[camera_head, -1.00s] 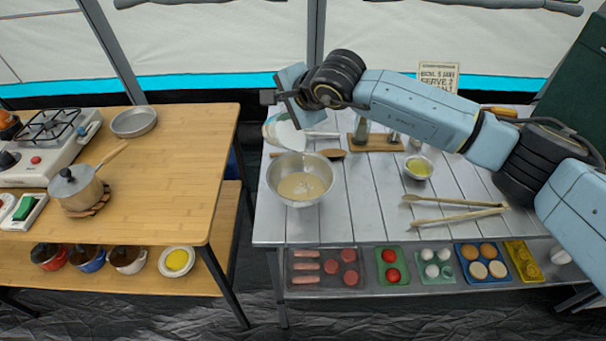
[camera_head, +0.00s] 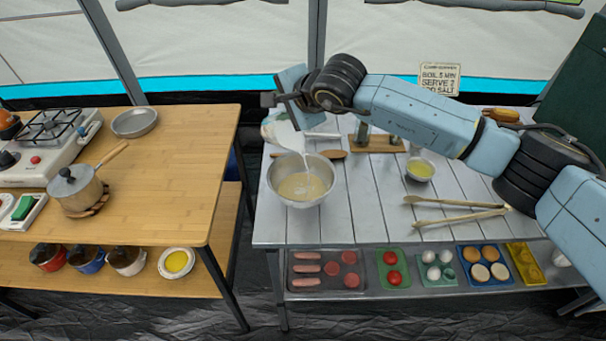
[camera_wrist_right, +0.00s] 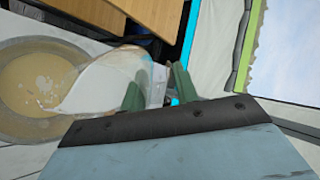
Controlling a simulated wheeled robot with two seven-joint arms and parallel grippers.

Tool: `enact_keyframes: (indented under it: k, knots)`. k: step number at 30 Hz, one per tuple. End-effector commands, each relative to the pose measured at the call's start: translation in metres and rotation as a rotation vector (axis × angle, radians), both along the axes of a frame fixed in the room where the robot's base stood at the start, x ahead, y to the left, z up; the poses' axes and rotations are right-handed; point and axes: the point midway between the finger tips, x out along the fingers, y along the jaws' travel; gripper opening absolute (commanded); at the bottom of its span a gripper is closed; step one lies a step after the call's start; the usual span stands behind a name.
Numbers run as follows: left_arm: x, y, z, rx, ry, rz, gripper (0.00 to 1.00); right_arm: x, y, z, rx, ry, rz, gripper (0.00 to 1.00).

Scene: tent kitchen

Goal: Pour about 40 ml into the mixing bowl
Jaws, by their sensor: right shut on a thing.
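The mixing bowl (camera_head: 329,183), a metal bowl with pale beige batter-like contents, stands at the left end of the white slatted table. My right gripper (camera_wrist_right: 158,88) is shut on a clear jug (camera_head: 278,132) holding white liquid, above the bowl's back left rim. The jug is tilted toward the bowl, and a thin white stream (camera_head: 305,158) falls from its lip into it. In the right wrist view the jug (camera_wrist_right: 98,82) reaches over the bowl (camera_wrist_right: 68,50), with whitish patches on the contents. I cannot read a level on the jug. My left gripper is out of view.
A wooden rack (camera_head: 378,144) and a wooden spoon (camera_head: 333,154) are behind the bowl. A bamboo table (camera_head: 185,170) with a saucepan (camera_head: 76,188) stands left across a gap.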

Motion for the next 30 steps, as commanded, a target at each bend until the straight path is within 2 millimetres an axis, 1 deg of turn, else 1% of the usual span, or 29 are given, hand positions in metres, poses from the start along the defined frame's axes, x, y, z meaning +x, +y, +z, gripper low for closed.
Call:
enact_keyframes:
  k: [16,27,30]
  knots:
    - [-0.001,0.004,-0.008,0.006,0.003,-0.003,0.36,0.008,0.013,0.000,0.022,-0.039,0.009,0.00]
    - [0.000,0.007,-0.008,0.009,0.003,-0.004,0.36,0.016,0.021,0.000,0.025,-0.044,0.010,0.00]
    - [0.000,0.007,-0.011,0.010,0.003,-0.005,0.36,0.017,0.023,-0.001,0.029,-0.052,0.012,0.00]
